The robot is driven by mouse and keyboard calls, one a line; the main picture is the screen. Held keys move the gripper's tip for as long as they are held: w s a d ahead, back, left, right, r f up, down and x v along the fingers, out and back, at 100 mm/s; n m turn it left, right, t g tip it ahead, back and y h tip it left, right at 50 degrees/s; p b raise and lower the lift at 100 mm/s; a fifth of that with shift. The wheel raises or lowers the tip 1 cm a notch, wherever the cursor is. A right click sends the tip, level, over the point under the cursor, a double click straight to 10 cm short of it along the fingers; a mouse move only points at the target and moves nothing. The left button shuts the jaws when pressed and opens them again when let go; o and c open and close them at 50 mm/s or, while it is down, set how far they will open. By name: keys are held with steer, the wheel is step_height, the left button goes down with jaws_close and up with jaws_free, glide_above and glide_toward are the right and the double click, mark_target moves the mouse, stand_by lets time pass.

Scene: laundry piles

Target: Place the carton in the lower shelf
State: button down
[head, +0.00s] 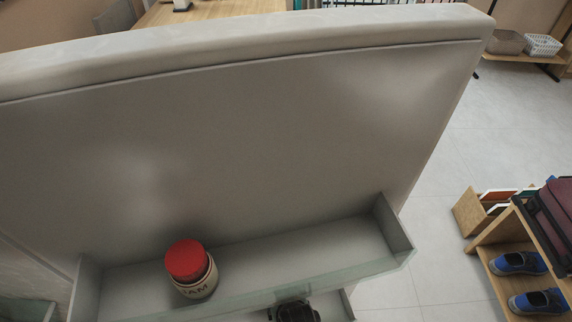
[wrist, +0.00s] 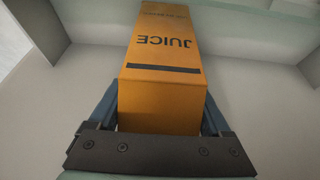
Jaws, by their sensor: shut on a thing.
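The carton (wrist: 165,55) is an orange juice box in the wrist view, printed "JUICE", which reads upside down there. My gripper (wrist: 160,108) is shut on it, with a blue-grey finger along each side. Pale shelf walls and a translucent greenish strip (wrist: 255,35) lie around and beyond it. In the head view, an upper shelf (head: 320,245) with a glass front holds a jam jar. Part of a lower shelf (head: 343,302) shows beneath it, mostly hidden. A dark part of my arm shows at the bottom edge there; the carton is hidden from that view.
The jam jar (head: 191,270) with a red lid stands on the upper shelf's left part; its right part is clear. A grey panel (head: 250,140) rises behind. At right are a wooden shoe rack (head: 490,262) with blue shoes (head: 518,263) and open tiled floor (head: 445,150).

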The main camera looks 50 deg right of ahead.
steer(key=shift+r, duration=0.1)
steer(key=shift+f, duration=0.2)
jaws_free()
steer(key=p+v, duration=0.4)
steer(key=v, duration=0.7)
steer(key=shift+r, duration=0.35)
steer(key=shift+s+a+r, duration=0.1)
steer(key=shift+s+r, duration=0.1)
steer(key=shift+r, duration=0.15)
steer(key=shift+f, duration=0.1)
